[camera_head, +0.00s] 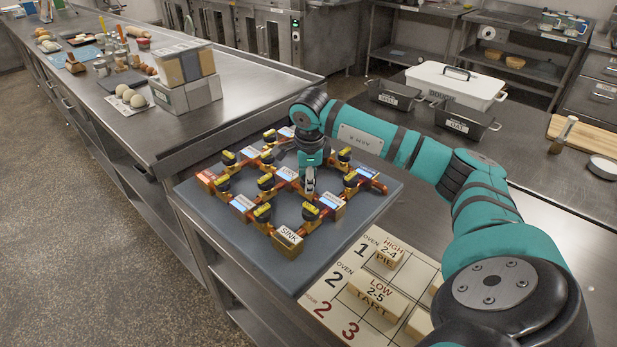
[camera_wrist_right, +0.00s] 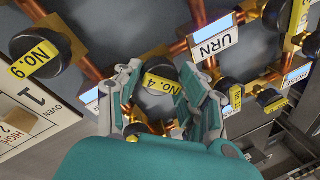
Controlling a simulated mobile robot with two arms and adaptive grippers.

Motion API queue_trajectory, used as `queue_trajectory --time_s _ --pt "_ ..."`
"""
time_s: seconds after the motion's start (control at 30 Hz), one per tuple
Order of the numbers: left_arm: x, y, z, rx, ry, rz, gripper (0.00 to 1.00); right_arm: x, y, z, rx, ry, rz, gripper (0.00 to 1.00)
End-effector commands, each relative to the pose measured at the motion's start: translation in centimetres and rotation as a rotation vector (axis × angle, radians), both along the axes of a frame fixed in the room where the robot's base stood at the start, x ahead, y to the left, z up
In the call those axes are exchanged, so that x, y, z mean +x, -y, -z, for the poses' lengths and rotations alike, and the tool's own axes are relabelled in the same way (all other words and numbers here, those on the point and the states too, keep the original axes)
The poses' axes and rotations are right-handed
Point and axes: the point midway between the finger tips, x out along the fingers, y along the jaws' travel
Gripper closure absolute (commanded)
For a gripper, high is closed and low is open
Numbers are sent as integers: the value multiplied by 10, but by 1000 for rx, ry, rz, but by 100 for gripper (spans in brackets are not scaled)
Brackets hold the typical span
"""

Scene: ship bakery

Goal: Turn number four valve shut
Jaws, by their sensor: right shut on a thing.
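The pipe board (camera_head: 290,262) is a grey panel with copper pipes, black valve knobs with yellow number tags, and white name labels. The number four valve (camera_wrist_right: 162,82) is a dark knob with a yellow "NO. 4" tag in the middle of the right wrist view. My right gripper (camera_head: 310,186) points down over the middle of the board. In the wrist view its fingers (camera_wrist_right: 160,98) are shut on this knob from both sides. The head view hides the knob behind the gripper. My left gripper is not in view.
Close by are the number nine valve (camera_wrist_right: 45,58), the URN label (camera_wrist_right: 213,40) and the SINK block (camera_head: 288,242). An oven chart with wooden blocks (camera_head: 378,300) lies right of the board. A white lidded box (camera_head: 455,85) and dark tins (camera_head: 395,95) stand behind.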

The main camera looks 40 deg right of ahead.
Motion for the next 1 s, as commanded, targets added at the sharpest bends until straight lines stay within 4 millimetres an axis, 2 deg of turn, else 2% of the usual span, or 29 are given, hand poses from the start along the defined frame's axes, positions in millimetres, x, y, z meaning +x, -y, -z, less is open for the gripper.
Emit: queue_trajectory --time_s 0.5,0.73,1.0 --pt "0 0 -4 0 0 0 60 1 -2 1 -1 -4 458 92" --pt "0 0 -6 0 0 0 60 1 -3 1 0 -5 593 92" --pt "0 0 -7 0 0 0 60 1 -2 1 0 -5 671 92"
